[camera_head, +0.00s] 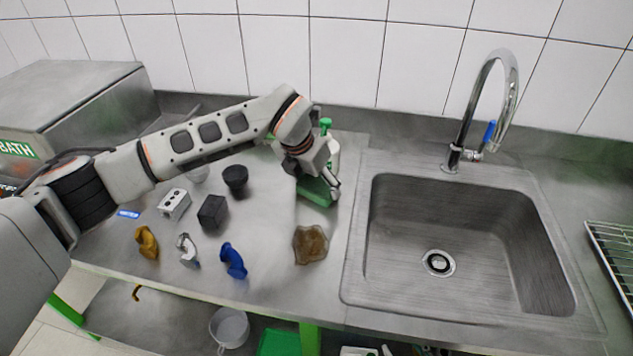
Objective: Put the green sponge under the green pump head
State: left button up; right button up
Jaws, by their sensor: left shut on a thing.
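My left arm reaches in from the left across the counter. My left gripper (327,182) points down and is shut on the green sponge (314,191), near the left edge of the sink. The green pump head (326,124) shows just behind the gripper, on top of a pale bottle (334,150) that is largely hidden by my wrist. The sponge is in front of the bottle and lower than the pump head. I cannot tell whether the sponge touches the counter or the bottle. My right gripper is not in view.
A sink (455,240) with a tall faucet (490,90) lies to the right. A brown flat piece (310,244), a blue item (233,261), a silver item (188,250), a yellow item (147,242), a black block (212,212), a black cup (235,178) and a grey block (174,204) stand on the counter.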

pick_arm(q)
jog(key=shift+f, duration=0.1)
jog(key=o, duration=0.7)
jog(key=shift+a+r, duration=0.1)
jog(key=shift+r, duration=0.45)
jog(key=v, duration=1.1)
jog(key=shift+s+a+b, duration=0.1)
jog(key=shift+s+b, duration=0.1)
jog(key=shift+b, duration=0.15)
jog(key=shift+s, duration=0.1)
